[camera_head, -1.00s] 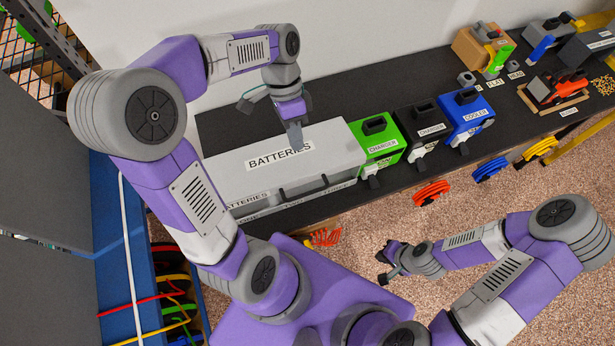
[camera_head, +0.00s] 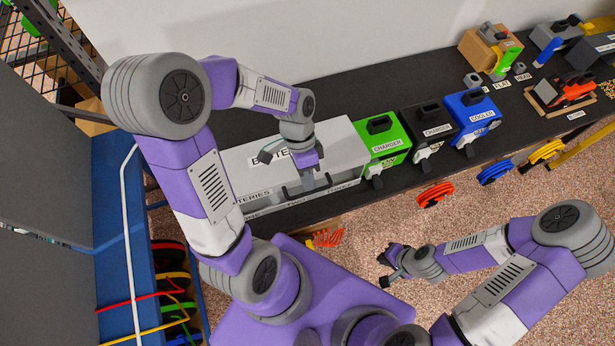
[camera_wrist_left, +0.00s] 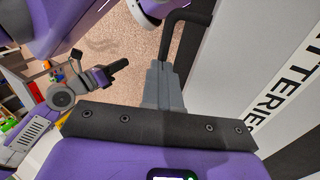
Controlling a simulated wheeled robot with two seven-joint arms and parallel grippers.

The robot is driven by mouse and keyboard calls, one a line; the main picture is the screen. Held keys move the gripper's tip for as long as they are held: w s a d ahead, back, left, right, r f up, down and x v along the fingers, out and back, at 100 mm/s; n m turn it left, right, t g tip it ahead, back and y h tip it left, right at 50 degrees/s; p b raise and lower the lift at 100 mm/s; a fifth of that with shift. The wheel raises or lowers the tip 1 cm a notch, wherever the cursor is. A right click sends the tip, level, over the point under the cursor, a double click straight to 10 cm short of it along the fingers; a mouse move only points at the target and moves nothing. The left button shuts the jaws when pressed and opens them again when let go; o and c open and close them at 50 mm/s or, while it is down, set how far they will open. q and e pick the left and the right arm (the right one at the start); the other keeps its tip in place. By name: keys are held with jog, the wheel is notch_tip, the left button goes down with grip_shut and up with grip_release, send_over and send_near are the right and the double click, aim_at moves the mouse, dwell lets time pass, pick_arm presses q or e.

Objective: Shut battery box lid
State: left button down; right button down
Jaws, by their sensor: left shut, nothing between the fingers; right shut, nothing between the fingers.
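The grey battery box (camera_head: 343,150) stands on the dark bench in the head view. Its lid lies flat or nearly so, with a "BATTERIES" label partly hidden behind my left arm; I cannot tell whether it is fully seated. My left gripper (camera_head: 308,182) is shut and empty, pointing down at the lid's front edge beside the dark handle. In the left wrist view the shut fingers (camera_wrist_left: 163,85) are close to the black handle (camera_wrist_left: 178,30); contact is unclear. The pale lid (camera_wrist_left: 245,60) is to their right. My right gripper (camera_head: 384,267) is shut and empty over the floor, away from the bench.
Coiled orange (camera_head: 434,194) and blue (camera_head: 495,170) cables hang at the bench front. A blue cabinet (camera_head: 115,200) stands on the left.

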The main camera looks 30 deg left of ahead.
pick_arm(q)
jog(key=b+x, duration=0.3)
jog(key=x, duration=0.1)
jog(key=shift+w+a+f, duration=0.25)
jog(key=shift+a+f, duration=0.05)
jog(key=shift+r, duration=0.15)
jog(key=r+p, duration=0.4)
jog(key=shift+w+a+r, duration=0.1)
jog(key=shift+w+a, duration=0.15)
jog(key=shift+a, duration=0.05)
jog(key=s+d+r+v, duration=0.1)
jog(key=v, duration=0.8)
jog(key=shift+d+p, duration=0.15)
jog(key=shift+p, duration=0.15)
jog(key=shift+s, duration=0.1)
